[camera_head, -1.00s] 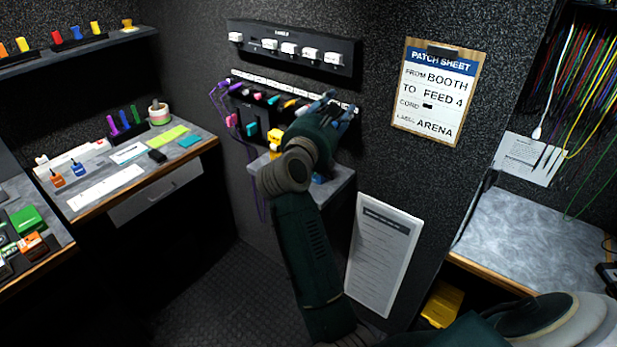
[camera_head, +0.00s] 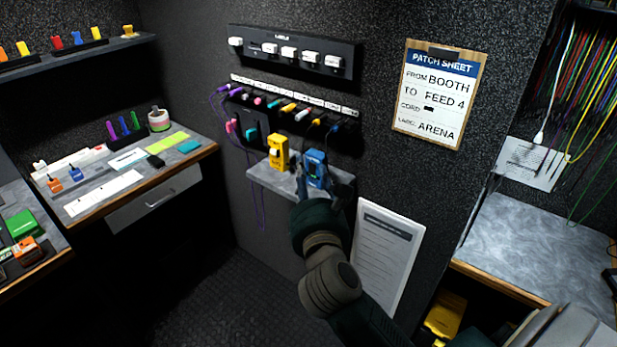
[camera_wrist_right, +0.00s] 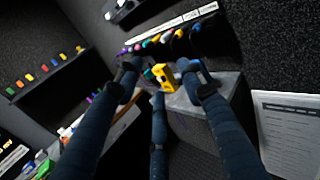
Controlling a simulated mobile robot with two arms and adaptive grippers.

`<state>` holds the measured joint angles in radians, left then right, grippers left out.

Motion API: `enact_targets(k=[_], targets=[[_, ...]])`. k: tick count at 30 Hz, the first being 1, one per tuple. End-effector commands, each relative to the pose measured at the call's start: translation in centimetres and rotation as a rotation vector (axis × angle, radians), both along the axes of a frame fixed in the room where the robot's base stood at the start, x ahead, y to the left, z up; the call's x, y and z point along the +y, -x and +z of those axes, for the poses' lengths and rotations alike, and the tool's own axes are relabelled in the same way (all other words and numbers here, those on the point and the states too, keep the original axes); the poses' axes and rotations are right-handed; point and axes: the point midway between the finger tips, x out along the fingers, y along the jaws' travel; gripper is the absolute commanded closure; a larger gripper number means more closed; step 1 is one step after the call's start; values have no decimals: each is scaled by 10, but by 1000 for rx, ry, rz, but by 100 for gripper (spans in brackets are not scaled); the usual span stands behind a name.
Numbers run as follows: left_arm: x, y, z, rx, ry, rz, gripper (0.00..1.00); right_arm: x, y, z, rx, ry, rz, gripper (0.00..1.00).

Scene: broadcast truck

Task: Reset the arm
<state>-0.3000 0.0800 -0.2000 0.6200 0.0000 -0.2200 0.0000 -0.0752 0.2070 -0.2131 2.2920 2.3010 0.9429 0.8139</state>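My right gripper (camera_head: 303,184) is in front of the small grey shelf (camera_head: 268,182) under the patch panel. In the wrist view its dark blue fingers (camera_wrist_right: 162,80) are spread wide, with nothing held between them. A yellow device (camera_head: 278,151) stands on the shelf and shows between the fingers in the wrist view (camera_wrist_right: 164,76). A blue device (camera_head: 317,169) stands to its right, close to the fingertips; I cannot tell whether they touch. My left gripper is in neither view.
The patch panel (camera_head: 262,118) with coloured plugs and a row of white switches (camera_head: 290,52) are on the wall above. A patch sheet clipboard (camera_head: 440,92) hangs right. A white printed sheet (camera_head: 385,255) hangs below. Desks stand left (camera_head: 180,178) and right (camera_head: 520,240).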

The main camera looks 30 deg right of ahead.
Motion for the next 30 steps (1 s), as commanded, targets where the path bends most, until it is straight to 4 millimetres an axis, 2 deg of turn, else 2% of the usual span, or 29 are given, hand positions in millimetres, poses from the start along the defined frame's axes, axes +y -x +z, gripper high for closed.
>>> enact_targets(k=[17,20,23,26,30], targets=[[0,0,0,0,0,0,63,1,1,-1,1,3,3,61],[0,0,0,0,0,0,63,-3,-3,-11,22,68,-12,61],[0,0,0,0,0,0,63,-10,-12,-37,86,271,-43,61],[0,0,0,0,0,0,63,-7,-25,-86,207,622,-41,61],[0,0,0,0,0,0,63,24,-32,-186,405,1171,87,61]])
